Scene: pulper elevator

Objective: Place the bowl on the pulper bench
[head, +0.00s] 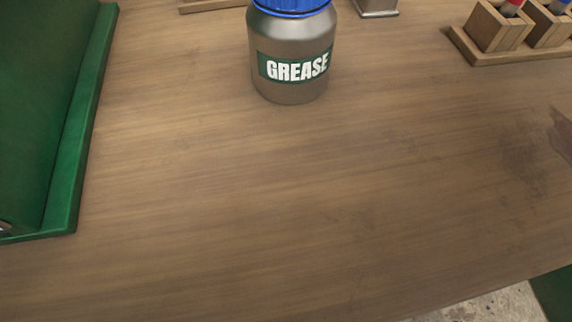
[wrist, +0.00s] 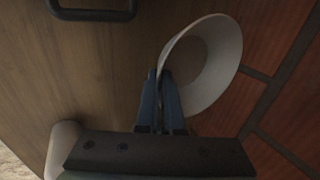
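A white bowl (wrist: 216,68) shows in the wrist view, tilted on its side with its opening toward the right. My gripper (wrist: 160,78) has its two blue fingers close together, one on each side of the bowl's near rim, pinching its wall. The fingertips partly hide the rim. A wooden bench top (head: 270,190) fills most of the head view, with a wide bare area in the middle and front. Neither the bowl nor my gripper shows in the head view.
A metal grease jar (head: 290,60) with a blue lid stands at the back middle. A green machine part (head: 75,130) borders the left. Wooden holders (head: 500,25) stand at back right. The wrist view shows a dark handle (wrist: 92,12) and reddish tiles (wrist: 285,110).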

